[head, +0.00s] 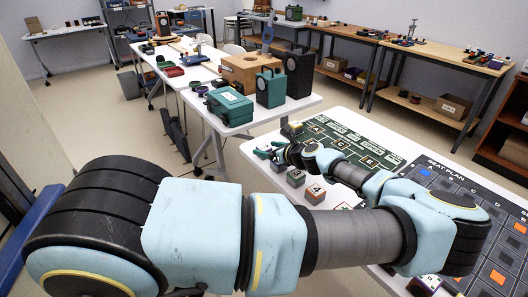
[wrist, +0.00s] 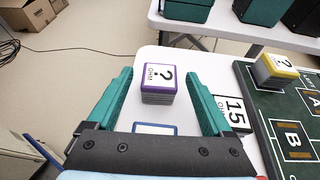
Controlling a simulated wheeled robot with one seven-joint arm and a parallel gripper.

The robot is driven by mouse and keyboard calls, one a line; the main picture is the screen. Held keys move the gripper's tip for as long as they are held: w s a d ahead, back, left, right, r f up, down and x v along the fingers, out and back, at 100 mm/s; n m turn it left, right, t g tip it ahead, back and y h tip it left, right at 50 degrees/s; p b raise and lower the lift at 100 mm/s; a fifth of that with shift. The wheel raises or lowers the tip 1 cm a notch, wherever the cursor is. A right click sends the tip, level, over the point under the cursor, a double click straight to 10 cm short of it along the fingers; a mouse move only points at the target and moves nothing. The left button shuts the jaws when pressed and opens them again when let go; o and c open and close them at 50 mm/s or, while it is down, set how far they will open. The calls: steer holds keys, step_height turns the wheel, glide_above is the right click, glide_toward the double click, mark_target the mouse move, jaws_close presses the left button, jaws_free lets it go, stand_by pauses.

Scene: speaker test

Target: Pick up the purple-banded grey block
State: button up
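The purple-banded grey block (wrist: 159,96) stands on the white table in the wrist view. Its top has a purple border and a white label with a question mark. My gripper (wrist: 159,74) is open, with one teal finger on each side of the block. Floor or table shows between the block and each finger, so neither appears to touch it. In the head view my gripper (head: 267,151) is at the left end of the white table, small and partly hidden by my arm. I cannot make out the purple-banded block there.
A card marked 15 (wrist: 232,112) lies beside the right finger. A blue-outlined label (wrist: 155,128) lies near the palm. Several grey blocks (head: 296,177) stand near my arm in the head view.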

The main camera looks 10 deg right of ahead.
jaws_close()
stand_by(0.5)
steer(key=shift+r, duration=0.15)
